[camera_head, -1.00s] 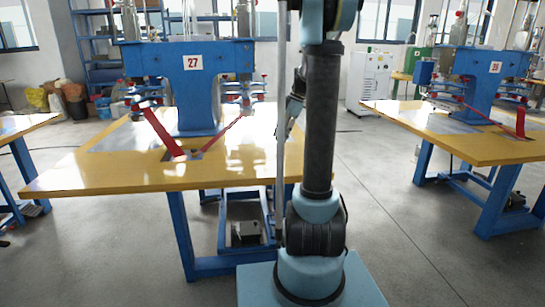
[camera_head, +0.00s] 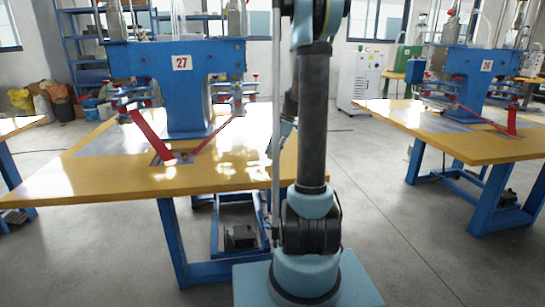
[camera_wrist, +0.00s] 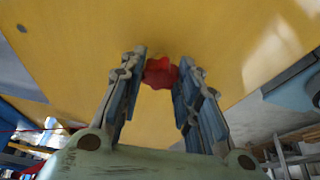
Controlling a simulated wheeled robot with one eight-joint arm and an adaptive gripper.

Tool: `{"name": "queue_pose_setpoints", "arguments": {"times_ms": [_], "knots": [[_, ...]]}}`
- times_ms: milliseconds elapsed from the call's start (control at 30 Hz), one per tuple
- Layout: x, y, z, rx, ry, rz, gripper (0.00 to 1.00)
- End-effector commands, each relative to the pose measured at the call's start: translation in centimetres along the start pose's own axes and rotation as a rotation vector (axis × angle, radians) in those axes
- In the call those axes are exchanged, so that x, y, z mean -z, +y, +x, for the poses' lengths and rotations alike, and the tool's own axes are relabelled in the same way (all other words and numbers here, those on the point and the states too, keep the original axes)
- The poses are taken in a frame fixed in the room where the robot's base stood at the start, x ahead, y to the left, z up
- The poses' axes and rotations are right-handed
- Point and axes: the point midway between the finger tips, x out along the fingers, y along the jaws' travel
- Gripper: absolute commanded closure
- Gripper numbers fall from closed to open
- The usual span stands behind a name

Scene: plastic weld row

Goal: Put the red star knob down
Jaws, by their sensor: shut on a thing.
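The red star knob (camera_wrist: 160,73) shows in the wrist view between the two fingertips of my gripper (camera_wrist: 161,78). My gripper is shut on it. The yellow tabletop (camera_wrist: 185,25) fills the view behind the knob; I cannot tell whether the knob touches it. In the head view the yellow table (camera_head: 90,185) stands at the left, and my arm covers its right end. The knob and the fingertips cannot be made out in the head view.
A blue welding machine marked 27 (camera_head: 187,105) stands on the yellow table, with red arms reaching down to its top. A second yellow table (camera_head: 450,147) with a similar blue machine (camera_head: 478,75) stands at the right. Grey floor (camera_head: 375,215) lies free between them.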

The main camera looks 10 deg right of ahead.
Motion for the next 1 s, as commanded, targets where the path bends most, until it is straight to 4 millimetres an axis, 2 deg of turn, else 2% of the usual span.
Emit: {"name": "queue_pose_setpoints", "arguments": {"times_ms": [133, 467, 500, 600, 1000], "knots": [[-0.5, -0.01, 1.19, 0.0, 0.0, 0.0, 0.91], [-0.59, -0.01, 1.36, 0.0, 0.0, 0.0, 0.91], [-0.61, -0.01, 1.41, 0.0, 0.0, 0.0, 0.67], [-0.6, -0.01, 1.38, 0.0, 0.0, 0.0, 0.49], [-0.57, -0.03, 1.04, -0.001, 0.0, 0.001, 0.49]]}}
